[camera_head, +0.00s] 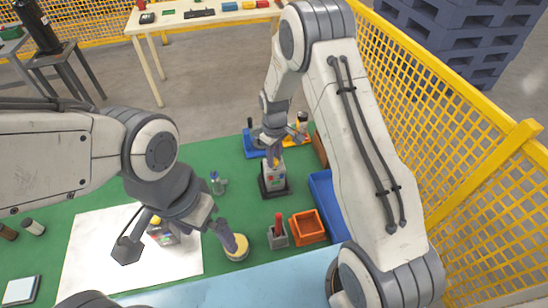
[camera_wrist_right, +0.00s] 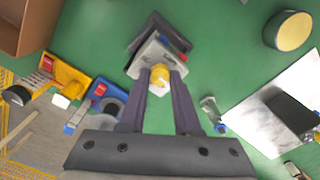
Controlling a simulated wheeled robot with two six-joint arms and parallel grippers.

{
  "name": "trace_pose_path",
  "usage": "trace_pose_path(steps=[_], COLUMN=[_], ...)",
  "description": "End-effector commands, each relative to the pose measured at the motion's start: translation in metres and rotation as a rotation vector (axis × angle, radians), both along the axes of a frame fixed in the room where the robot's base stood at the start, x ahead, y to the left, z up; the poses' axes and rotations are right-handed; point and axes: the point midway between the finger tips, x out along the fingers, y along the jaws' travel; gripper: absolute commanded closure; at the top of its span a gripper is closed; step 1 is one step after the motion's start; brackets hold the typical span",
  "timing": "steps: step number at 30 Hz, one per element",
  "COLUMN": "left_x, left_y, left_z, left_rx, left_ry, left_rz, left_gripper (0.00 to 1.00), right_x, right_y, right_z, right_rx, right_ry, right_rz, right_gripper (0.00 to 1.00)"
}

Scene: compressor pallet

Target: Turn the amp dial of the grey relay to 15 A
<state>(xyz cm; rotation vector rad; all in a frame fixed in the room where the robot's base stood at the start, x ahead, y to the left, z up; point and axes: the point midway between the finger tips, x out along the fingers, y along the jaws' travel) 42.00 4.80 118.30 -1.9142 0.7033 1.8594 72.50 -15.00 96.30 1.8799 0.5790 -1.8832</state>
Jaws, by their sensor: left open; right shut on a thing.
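The grey relay (camera_head: 273,175) stands upright in a black holder (camera_head: 283,190) on the green mat, and it also shows in the right wrist view (camera_wrist_right: 150,53). Its yellow dial (camera_wrist_right: 158,80) is between the fingertips of my right gripper (camera_wrist_right: 160,74), which is shut on it. In the head view my right gripper (camera_head: 274,156) comes down on the relay from behind and above. The dial's scale and pointer cannot be read. My left gripper (camera_head: 178,243) is open and empty above the white sheet, at the left of the relay.
A second device (camera_head: 162,235) lies on the white sheet (camera_head: 92,255). A round yellow-topped tin (camera_head: 237,248), a grey block with a red handle (camera_head: 278,235), an orange bin (camera_head: 307,228) and a blue tray (camera_head: 326,205) stand nearby. A yellow fence (camera_head: 440,150) bounds the right.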

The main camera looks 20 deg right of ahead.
Motion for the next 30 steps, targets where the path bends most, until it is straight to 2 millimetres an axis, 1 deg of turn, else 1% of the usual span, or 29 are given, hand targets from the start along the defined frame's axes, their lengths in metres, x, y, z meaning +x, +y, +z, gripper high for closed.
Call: trace_pose_path(steps=[5,18,24,30], left_x=[0.000,0.000,0.000,0.000], left_y=[0.000,0.000,0.000,0.000], left_z=[-0.006,-0.017,-0.020,-0.022], left_rx=[0.000,0.000,0.000,0.000], left_ry=[0.000,0.000,0.000,0.000], left_rz=[0.000,-0.001,-0.001,-0.001], left_gripper=[0.00,0.00,0.00,0.00], right_x=[0.001,0.002,0.002,0.002], right_y=[0.000,0.000,0.000,0.000], right_z=[-0.001,0.000,0.000,0.001], right_rx=[0.000,0.001,0.001,0.001], right_ry=[-0.004,-0.005,-0.006,-0.006], right_rz=[-0.111,-0.477,-0.601,-0.678], right_gripper=[1.00,1.00,1.00,1.00])
